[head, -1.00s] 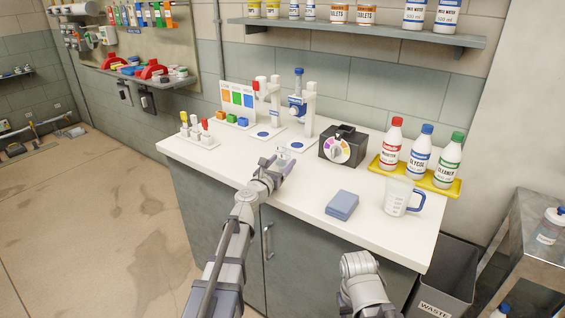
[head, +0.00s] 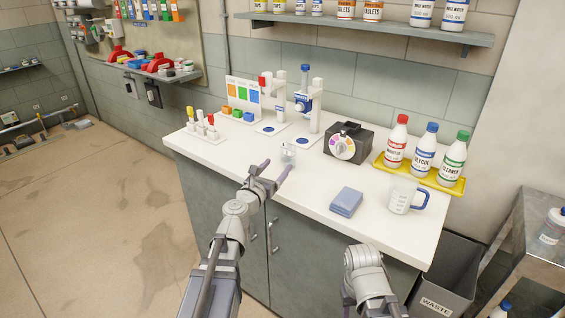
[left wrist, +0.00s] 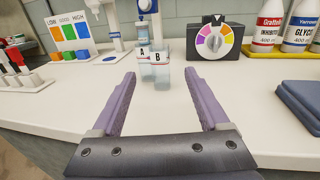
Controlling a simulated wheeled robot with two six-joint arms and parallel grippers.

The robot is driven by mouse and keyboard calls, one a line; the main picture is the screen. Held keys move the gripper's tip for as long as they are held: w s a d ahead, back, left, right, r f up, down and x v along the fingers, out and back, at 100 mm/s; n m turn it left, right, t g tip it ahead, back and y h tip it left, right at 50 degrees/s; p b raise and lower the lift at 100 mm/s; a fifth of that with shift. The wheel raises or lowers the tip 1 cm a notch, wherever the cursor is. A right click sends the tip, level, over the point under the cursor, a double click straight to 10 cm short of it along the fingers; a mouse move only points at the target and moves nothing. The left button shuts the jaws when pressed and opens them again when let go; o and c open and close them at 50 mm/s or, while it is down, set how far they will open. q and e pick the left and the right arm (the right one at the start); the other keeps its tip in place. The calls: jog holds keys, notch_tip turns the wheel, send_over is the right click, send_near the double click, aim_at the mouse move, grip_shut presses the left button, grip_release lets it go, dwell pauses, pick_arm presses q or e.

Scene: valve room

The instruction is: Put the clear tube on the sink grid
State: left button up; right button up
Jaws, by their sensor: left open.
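Two small clear containers with white labels stand close together on the white counter. In the left wrist view, one is marked A (left wrist: 144,68) and the other B (left wrist: 160,70). In the head view they merge into one small clear shape (head: 288,154). I cannot tell whether either is the clear tube. My left gripper (head: 278,169) is open and empty, on the near side of them. In the left wrist view its purple fingers (left wrist: 159,76) point toward them, with a gap between. I see no sink grid in these views. My right arm shows at the bottom, but its gripper does not.
A black box with a colored dial (head: 348,142) stands behind to the right. A yellow tray (head: 447,184) holds three bottles. Test stands (head: 316,105) and a small rack (head: 204,135) are left.

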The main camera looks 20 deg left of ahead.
aim_at(288, 151)
pick_arm(q)
jog(key=shift+w+d+r, duration=0.1)
jog(key=shift+w+r, duration=0.1)
jog(key=shift+w, duration=0.3)
jog(key=shift+w+d, duration=0.2)
jog(key=shift+w, duration=1.05)
jog(key=shift+w+d, duration=0.15)
jog(key=shift+w, duration=1.15)
jog(key=shift+w+d, duration=0.2)
jog(key=shift+w, duration=1.05)
jog(key=shift+r, duration=0.1)
jog(key=shift+s, duration=0.1)
jog(key=shift+c, duration=0.2)
grip_shut()
